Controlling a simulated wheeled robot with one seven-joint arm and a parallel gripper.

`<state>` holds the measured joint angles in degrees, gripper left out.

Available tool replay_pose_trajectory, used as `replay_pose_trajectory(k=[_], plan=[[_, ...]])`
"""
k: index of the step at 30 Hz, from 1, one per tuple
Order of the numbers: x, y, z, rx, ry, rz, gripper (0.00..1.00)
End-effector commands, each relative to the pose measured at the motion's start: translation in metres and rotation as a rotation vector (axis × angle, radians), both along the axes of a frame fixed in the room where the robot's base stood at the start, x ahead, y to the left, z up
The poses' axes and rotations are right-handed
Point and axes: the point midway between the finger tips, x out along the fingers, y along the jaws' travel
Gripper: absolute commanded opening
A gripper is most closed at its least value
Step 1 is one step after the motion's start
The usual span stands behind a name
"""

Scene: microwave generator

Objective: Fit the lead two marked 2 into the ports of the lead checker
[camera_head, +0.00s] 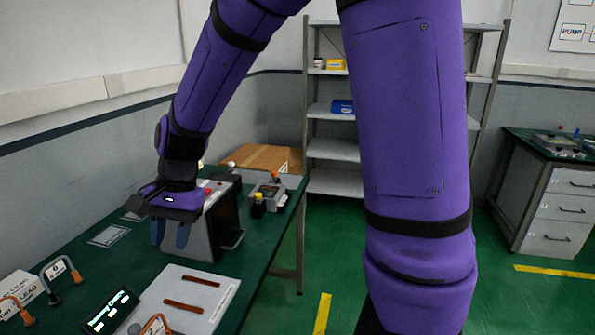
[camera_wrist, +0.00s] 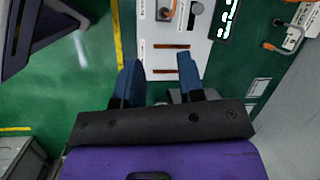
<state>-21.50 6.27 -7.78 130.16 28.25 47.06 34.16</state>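My gripper (camera_head: 176,236) is open and empty, its two blue fingers pointing down beside a grey box-shaped unit (camera_head: 228,215). In the wrist view the fingers (camera_wrist: 160,76) stand well apart with nothing between them. A pale panel (camera_head: 222,292), probably the lead checker, lies on the bench with two brown strips on it. It also shows beyond the fingers in the wrist view (camera_wrist: 150,30). A lead with orange ends (camera_head: 62,266) carries a small white tag, and another (camera_head: 18,303) lies at the left edge. I cannot read which is marked 2.
A dark display (camera_head: 108,310) with light text lies left of the pale panel. Another orange lead end (camera_head: 155,322) shows at the bottom edge. A small device with a yellow top (camera_head: 258,200) stands right of the grey unit. Shelves (camera_head: 333,148) stand behind the bench.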

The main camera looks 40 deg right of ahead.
Motion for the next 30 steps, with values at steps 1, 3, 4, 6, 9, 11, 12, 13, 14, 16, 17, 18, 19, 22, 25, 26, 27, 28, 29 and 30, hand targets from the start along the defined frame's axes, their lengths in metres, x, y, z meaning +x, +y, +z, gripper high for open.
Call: replay_pose_trajectory(k=[1,3,4,6,9,11,12,13,14,16,17,18,19,22,25,26,27,28,29,30], plan=[[-0.007,-0.011,0.017,0.002,-0.045,0.032,0.36],[-0.017,-0.025,0.035,-0.005,-0.102,0.084,0.36],[-0.022,-0.031,0.042,-0.009,-0.126,0.106,0.36],[-0.034,-0.045,0.058,-0.023,-0.184,0.158,0.36],[-0.052,-0.064,0.079,-0.053,-0.263,0.229,0.36],[-0.064,-0.075,0.089,-0.075,-0.308,0.271,0.36],[-0.072,-0.082,0.096,-0.094,-0.339,0.299,0.36],[-0.078,-0.087,0.101,-0.106,-0.361,0.319,0.36],[-0.084,-0.092,0.105,-0.123,-0.383,0.341,0.36],[-0.099,-0.104,0.115,-0.16,-0.432,0.385,0.36],[-0.106,-0.109,0.119,-0.179,-0.453,0.405,0.36],[-0.115,-0.115,0.123,-0.204,-0.478,0.432,0.36],[-0.121,-0.12,0.127,-0.225,-0.498,0.451,0.36],[-0.143,-0.133,0.135,-0.293,-0.551,0.51,0.36],[-0.16,-0.144,0.14,-0.358,-0.591,0.56,0.36],[-0.165,-0.146,0.141,-0.374,-0.6,0.57,0.36],[-0.169,-0.149,0.143,-0.394,-0.61,0.586,0.36],[-0.173,-0.151,0.143,-0.407,-0.615,0.593,0.36],[-0.175,-0.152,0.144,-0.418,-0.62,0.602,0.36],[-0.178,-0.154,0.144,-0.429,-0.625,0.611,0.36]])
